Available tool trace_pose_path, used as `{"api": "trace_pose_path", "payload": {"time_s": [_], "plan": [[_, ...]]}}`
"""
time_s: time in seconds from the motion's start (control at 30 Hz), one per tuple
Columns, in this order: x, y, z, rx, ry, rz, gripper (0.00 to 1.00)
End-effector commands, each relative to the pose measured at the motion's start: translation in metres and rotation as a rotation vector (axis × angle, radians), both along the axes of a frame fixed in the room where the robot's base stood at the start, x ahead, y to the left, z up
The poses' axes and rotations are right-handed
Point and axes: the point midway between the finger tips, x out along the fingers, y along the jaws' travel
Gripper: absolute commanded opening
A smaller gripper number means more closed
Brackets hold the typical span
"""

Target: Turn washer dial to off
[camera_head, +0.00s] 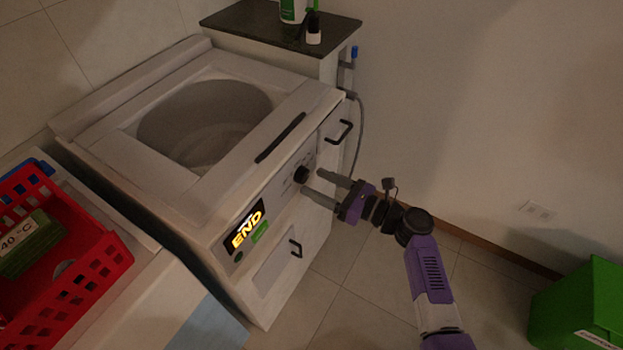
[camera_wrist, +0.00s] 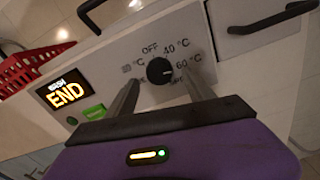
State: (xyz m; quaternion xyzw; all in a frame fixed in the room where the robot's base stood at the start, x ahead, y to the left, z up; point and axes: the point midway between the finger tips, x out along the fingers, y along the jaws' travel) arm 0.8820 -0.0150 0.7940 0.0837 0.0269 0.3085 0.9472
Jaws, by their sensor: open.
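The white washer (camera_head: 160,185) stands at left centre in the head view, its round tub visible from above. Its black dial (camera_head: 301,174) is on the front panel; the wrist view shows the dial (camera_wrist: 160,71) ringed by OFF at the top and temperature labels, including 40 °C and 60 °C. A small pale mark on the dial seems to face right, towards 60 °C, but is hard to read. My gripper (camera_head: 311,181) is open and empty in front of the panel. In the wrist view its two fingers lie either side of and below the dial, apart from it.
A lit END display (camera_head: 244,231) and green button (camera_head: 260,232) are left of the dial. A red basket (camera_head: 75,285) is at left, a dark-topped cabinet (camera_head: 255,22) behind, a green bin (camera_head: 580,305) at lower right. Floor right of the washer is clear.

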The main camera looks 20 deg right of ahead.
Motion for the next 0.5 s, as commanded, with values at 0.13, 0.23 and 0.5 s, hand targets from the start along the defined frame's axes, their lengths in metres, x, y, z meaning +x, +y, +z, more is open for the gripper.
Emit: {"api": "trace_pose_path", "payload": {"time_s": [0.13, 0.23, 0.5], "plan": [[0.014, 0.010, 0.000, -0.001, -0.001, 0.001, 0.62], [0.019, 0.013, 0.000, -0.002, -0.001, -0.001, 0.62], [0.021, 0.015, 0.000, -0.001, 0.000, -0.001, 0.62]]}}
